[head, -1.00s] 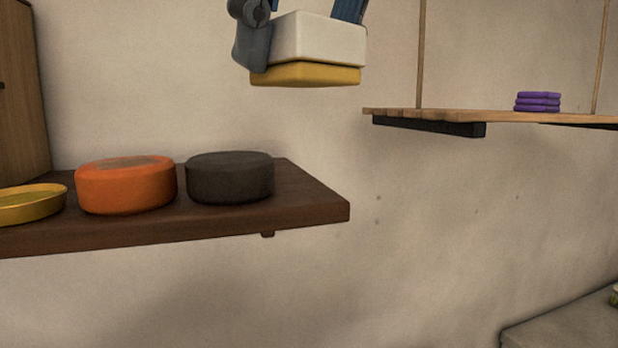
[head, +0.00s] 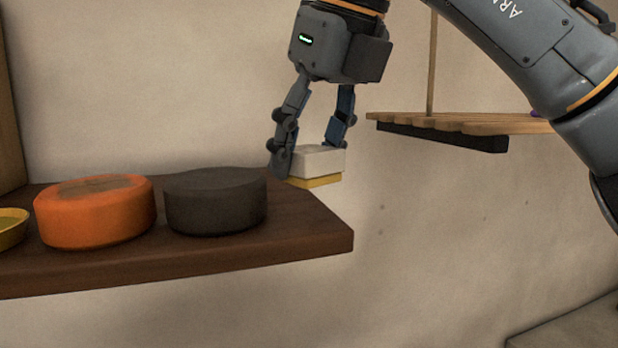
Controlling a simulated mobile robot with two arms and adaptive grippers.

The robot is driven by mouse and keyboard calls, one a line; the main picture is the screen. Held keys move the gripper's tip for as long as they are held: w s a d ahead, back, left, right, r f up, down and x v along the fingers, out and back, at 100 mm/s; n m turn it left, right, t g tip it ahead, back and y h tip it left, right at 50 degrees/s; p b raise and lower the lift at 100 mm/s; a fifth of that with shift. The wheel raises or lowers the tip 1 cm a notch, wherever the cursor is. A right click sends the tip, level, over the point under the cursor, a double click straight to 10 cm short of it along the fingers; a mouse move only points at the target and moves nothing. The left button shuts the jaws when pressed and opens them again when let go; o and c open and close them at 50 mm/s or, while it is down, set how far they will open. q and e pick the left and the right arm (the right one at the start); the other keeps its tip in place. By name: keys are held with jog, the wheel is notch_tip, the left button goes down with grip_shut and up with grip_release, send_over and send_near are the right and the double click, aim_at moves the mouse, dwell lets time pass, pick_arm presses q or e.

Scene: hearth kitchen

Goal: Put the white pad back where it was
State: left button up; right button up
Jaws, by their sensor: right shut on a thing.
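The white pad (head: 318,160) is a small block with a white upper layer and a yellow lower layer. My right gripper (head: 311,158) points down and is shut on the white pad, one finger on each side. The pad is by the right end of the dark wooden shelf (head: 305,238), just right of the dark round tin. I cannot tell whether its underside touches the shelf or hangs a little above or behind it. My left gripper is not in view.
On the shelf stand a dark grey round tin (head: 215,202), an orange round tin (head: 95,212) and a yellow dish (head: 10,228) at the left edge. A slatted hanging shelf (head: 470,124) is at the right, partly behind my arm. A counter corner (head: 575,325) shows lower right.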

aim_at(309, 218)
jog(key=shift+w+d+f, duration=0.1)
jog(key=shift+w+f, duration=0.1)
jog(key=shift+f, duration=0.2)
jog(key=f+p, duration=0.1)
jog(key=f, duration=0.2)
jog(key=shift+w, duration=0.2)
jog(key=shift+w+f, duration=0.15)
jog(key=shift+f, duration=0.25)
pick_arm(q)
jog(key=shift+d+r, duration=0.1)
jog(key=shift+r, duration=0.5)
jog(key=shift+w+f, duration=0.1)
pick_arm(e)
jog(key=o, duration=0.6)
jog(key=shift+s+f, duration=0.15)
jog(key=shift+s, duration=0.05)
jog(key=shift+c, duration=0.2)
jog(key=o, duration=0.4)
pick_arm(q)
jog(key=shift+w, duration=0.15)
pick_arm(e)
jog(key=shift+o, duration=0.3)
jog(key=shift+w, duration=0.1)
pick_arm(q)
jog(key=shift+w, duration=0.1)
